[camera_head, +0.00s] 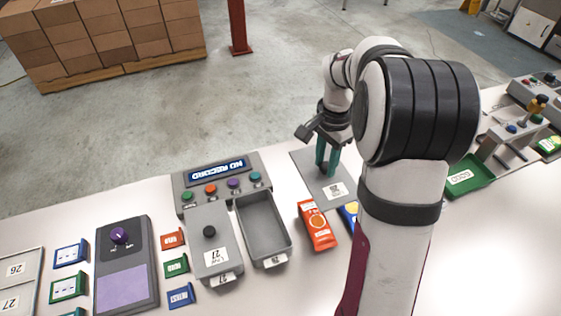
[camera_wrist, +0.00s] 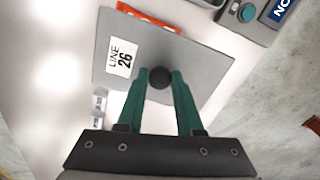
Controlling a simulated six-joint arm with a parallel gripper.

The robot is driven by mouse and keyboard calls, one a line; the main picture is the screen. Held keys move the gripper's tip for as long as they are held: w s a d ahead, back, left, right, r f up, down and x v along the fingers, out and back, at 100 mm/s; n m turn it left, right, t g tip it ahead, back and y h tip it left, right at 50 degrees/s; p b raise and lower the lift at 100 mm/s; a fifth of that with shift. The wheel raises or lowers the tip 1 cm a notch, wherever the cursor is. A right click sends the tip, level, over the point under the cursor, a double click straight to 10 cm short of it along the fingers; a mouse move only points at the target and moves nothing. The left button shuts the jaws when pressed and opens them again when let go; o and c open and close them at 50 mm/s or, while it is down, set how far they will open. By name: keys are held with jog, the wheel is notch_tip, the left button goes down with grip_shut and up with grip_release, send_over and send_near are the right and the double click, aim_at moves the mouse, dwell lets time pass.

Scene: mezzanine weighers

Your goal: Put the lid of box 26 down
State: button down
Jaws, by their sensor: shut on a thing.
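The lid of box 26 is a flat grey plate (camera_head: 308,170) with a white label, to the right of the console. In the wrist view, the lid (camera_wrist: 190,55) shows the label "LINE 26" and a round black knob (camera_wrist: 160,77). My gripper (camera_head: 325,168) points down with its green fingers shut on the knob; the wrist view shows the fingertips (camera_wrist: 160,80) on either side of it. I cannot tell whether the lid touches the table. An open, empty grey box (camera_head: 262,228) stands in front of the console; its label is hard to read.
A closed grey box labelled 27 (camera_head: 212,250) stands left of the open box. The console (camera_head: 216,170) reads "NO RECORD". An orange packet (camera_head: 318,228) and a blue packet (camera_head: 347,214) lie near the lid. A green tray (camera_head: 470,176) is at the right.

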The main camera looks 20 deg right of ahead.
jog(key=w+d+f, duration=0.1)
jog(key=w+d, duration=0.1)
jog(key=w, duration=0.1)
jog(key=w+d+f, duration=0.1)
jog(key=d, duration=0.1)
jog(key=shift+w+d+f, duration=0.1)
jog(key=shift+w+f, duration=0.1)
jog(key=shift+f, duration=0.1)
jog(key=w+a+f, duration=0.2)
jog(key=f, duration=0.1)
jog(key=w+a+f, duration=0.5)
jog(key=f, duration=0.2)
jog(key=shift+w+a+f, duration=0.1)
jog(key=shift+w+a, duration=0.15)
jog(key=shift+w, duration=0.05)
jog(key=shift+f, duration=0.1)
jog(key=shift+f, duration=0.35)
jog(key=shift+f, duration=0.15)
jog(key=c, duration=0.6)
grip_release()
jog(key=shift+o, duration=0.2)
